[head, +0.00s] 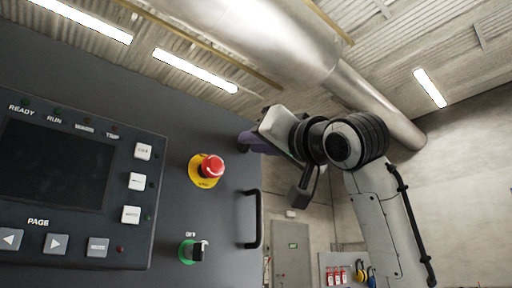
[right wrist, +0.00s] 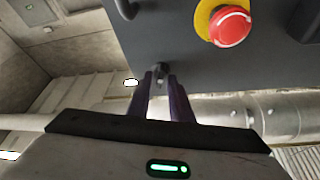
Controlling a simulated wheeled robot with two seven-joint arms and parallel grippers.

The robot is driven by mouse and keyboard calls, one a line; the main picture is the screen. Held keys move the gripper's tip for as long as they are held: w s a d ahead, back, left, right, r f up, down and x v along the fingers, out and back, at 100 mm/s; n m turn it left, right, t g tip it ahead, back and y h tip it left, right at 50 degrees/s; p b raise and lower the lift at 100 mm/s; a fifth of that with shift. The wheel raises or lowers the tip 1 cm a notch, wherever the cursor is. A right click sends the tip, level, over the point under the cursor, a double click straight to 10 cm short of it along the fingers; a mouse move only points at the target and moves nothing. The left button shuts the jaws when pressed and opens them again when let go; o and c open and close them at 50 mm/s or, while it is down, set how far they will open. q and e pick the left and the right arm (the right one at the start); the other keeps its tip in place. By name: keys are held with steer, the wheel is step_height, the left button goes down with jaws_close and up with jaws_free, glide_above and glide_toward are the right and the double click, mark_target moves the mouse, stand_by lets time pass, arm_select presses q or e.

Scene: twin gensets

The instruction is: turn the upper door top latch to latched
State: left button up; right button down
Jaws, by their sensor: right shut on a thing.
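The upper door (head: 185,125) is a dark grey panel in the head view. The top latch (right wrist: 158,69) is a small dark knob near the door's edge in the right wrist view, between the tips of my right gripper (right wrist: 160,82). The gripper's two purple fingers are shut on it. In the head view my right gripper (head: 248,140) reaches the door's upper right edge, and its fingers and hand hide the latch. I cannot tell the latch's angle. My left gripper is in neither view.
A red emergency stop (head: 211,166) on a yellow plate sits left of and below my right gripper. A black door handle (head: 259,219), a green-ringed switch (head: 193,251) and a control panel with a screen (head: 55,165) are also on the front.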

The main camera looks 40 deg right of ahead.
steer(key=m+g+h, duration=0.1)
steer(key=m, duration=0.4)
steer(key=m+g+h+p, duration=0.1)
steer(key=m+g+h, duration=0.1)
steer(key=m, duration=0.4)
steer(key=m+g+h+p, duration=0.1)
steer(key=m+g, duration=0.1)
steer(key=m, duration=0.4)
steer(key=shift+a+r, duration=0.25)
steer(key=shift+r, duration=0.1)
steer(key=c, duration=1.6)
jaws_free()
steer(key=shift+d, duration=0.1)
